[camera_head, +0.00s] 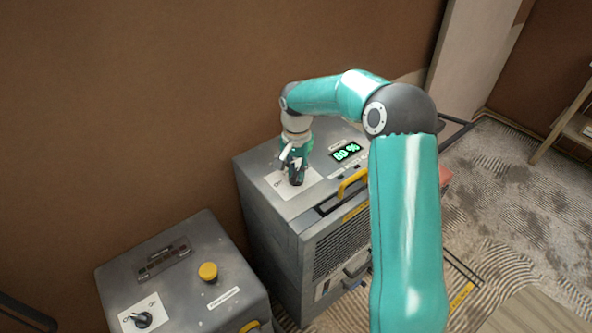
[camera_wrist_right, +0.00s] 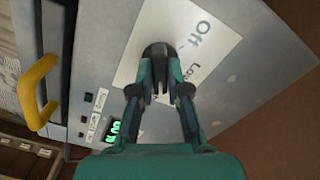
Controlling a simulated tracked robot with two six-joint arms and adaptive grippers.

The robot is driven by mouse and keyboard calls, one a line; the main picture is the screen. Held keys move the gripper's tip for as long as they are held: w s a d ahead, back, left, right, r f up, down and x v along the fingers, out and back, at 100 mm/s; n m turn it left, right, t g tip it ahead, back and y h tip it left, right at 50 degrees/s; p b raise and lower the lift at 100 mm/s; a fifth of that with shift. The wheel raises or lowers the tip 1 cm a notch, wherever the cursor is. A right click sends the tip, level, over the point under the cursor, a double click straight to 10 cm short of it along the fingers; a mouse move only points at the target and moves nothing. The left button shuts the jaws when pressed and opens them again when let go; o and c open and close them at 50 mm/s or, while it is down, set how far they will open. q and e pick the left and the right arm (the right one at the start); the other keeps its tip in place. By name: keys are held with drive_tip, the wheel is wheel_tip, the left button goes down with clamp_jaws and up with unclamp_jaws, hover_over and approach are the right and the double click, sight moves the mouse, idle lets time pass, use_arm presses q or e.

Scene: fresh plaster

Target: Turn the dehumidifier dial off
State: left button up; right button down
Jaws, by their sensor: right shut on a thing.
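The dehumidifier (camera_head: 255,185) is a grey metal box with a green display (camera_head: 346,151) that reads about 80 %. My right gripper (camera_head: 296,178) points down at the white label plate (camera_head: 312,181) on its top. In the right wrist view, the gripper (camera_wrist_right: 158,90) is shut on the dark dial (camera_wrist_right: 158,50). The label plate (camera_wrist_right: 213,40) there shows "Off" and part of a word starting "Lo". The fingers hide much of the dial, so I cannot tell its exact setting. My left gripper is not in view.
A second, lower grey box (camera_head: 195,255) stands at the front left, with a yellow knob (camera_head: 208,271) and a black switch (camera_head: 142,320). A yellow handle (camera_head: 352,182) rises near my right arm. A brown wall (camera_head: 140,100) stands close behind.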

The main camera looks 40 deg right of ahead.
drive_tip(key=shift+w+n, duration=0.1)
drive_tip(key=shift+n, duration=0.2)
drive_tip(key=n, duration=0.2)
drive_tip(key=shift+n+b, duration=0.3)
drive_tip(key=n, duration=0.3)
drive_tip(key=shift+n, duration=0.3)
drive_tip(key=n, duration=0.6)
drive_tip(key=shift+w+r, duration=0.1)
drive_tip(key=n, duration=0.5)
drive_tip(key=shift+a+n, duration=0.1)
drive_tip(key=shift+n, duration=0.3)
drive_tip(key=n, duration=0.5)
drive_tip(key=shift+r+n, duration=0.1)
drive_tip(key=shift+n, duration=0.2)
drive_tip(key=c, duration=1.3)
unclamp_jaws()
drive_tip(key=shift+c, duration=0.2)
drive_tip(key=shift+o, duration=1)
